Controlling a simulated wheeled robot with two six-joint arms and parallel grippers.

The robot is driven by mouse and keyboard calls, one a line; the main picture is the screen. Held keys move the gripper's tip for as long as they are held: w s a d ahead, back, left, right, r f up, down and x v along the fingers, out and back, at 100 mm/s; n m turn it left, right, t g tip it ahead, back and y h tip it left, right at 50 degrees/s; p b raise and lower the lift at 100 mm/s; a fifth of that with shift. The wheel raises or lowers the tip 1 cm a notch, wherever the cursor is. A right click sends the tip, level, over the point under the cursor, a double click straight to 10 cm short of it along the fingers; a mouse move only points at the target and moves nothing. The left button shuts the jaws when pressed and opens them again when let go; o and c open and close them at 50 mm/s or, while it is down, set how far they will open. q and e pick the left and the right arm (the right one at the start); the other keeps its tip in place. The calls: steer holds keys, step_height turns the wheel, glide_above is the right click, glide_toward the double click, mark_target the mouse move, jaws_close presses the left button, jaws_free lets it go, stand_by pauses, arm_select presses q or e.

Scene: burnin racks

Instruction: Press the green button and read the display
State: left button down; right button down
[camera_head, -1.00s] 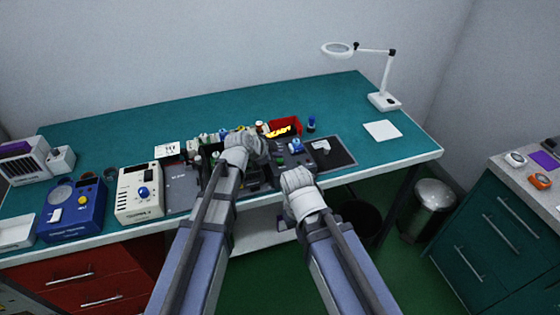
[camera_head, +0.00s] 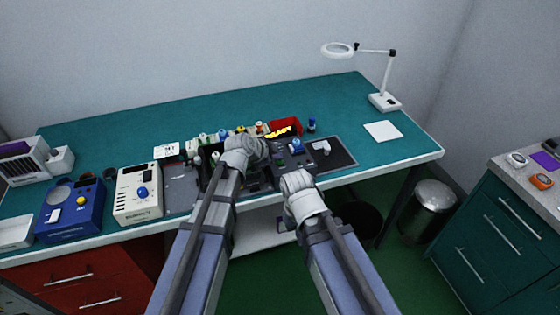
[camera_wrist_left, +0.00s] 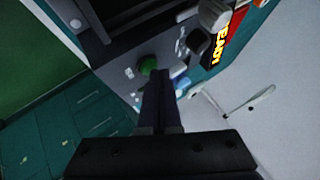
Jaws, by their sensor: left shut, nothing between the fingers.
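The green button (camera_wrist_left: 147,65) is a round green cap on a grey panel in the left wrist view. My left gripper (camera_wrist_left: 160,74) is shut and empty, its fingertips close by the button and partly overlapping its edge. I cannot tell whether they touch. The display (camera_wrist_left: 222,40) shows glowing yellow letters, apparently READY, seen at a slant and partly covered by a knob-like part. In the head view the display (camera_head: 278,132) sits on a red housing at the back of the rack. My left wrist hides much of the panel there. My right gripper (camera_head: 286,223) is low before the bench edge, its fingers unclear.
On the teal bench (camera_head: 230,105) stand a cream device (camera_head: 138,193) and a blue device (camera_head: 72,210) at left. A magnifier lamp (camera_head: 384,101) stands at back right beside a white sheet (camera_head: 383,131). The back of the bench is clear.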

mark_target(277, 165)
arm_select(q)
steer(key=shift+f, duration=0.15)
stand_by(0.4)
steer(key=shift+r+p, duration=0.75)
steer(key=shift+r, duration=0.1)
steer(key=shift+r, duration=0.15)
step_height(277, 165, up, 5)
steer(key=p, duration=0.5)
steer(key=shift+s+f, duration=0.1)
steer(key=shift+f, duration=0.1)
